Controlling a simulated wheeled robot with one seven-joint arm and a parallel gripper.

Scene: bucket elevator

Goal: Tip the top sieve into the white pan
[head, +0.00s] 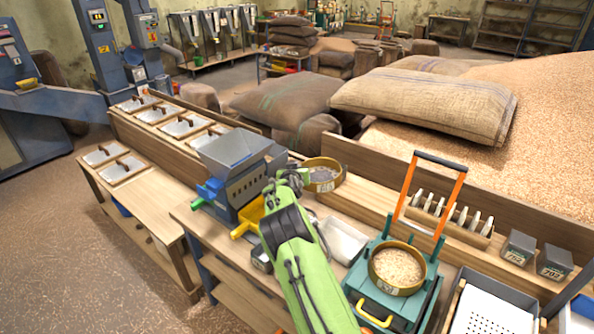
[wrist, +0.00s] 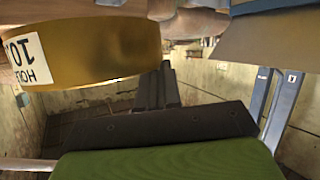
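The top sieve (head: 325,186) is a round brass-coloured ring with dark grainy material inside. It is beside the end of my green arm, raised above the bench and roughly level. In the wrist view, the sieve (wrist: 105,55) shows its brass wall and an upside-down label reading "HOLE 10". My gripper (head: 305,177) is at the sieve's left side; its dark fingers (wrist: 160,88) meet the sieve's wall and look shut on it. A white pan (head: 346,240) lies on the bench, right of my arm, which partly hides it.
A second brass sieve (head: 398,287) full of pale grain sits on a teal shaker (head: 378,306) with an upright orange-and-black handle (head: 452,202). A grey hopper machine (head: 236,158) with a yellow spout stands left of my arm. A perforated white tray (head: 488,314) lies front right.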

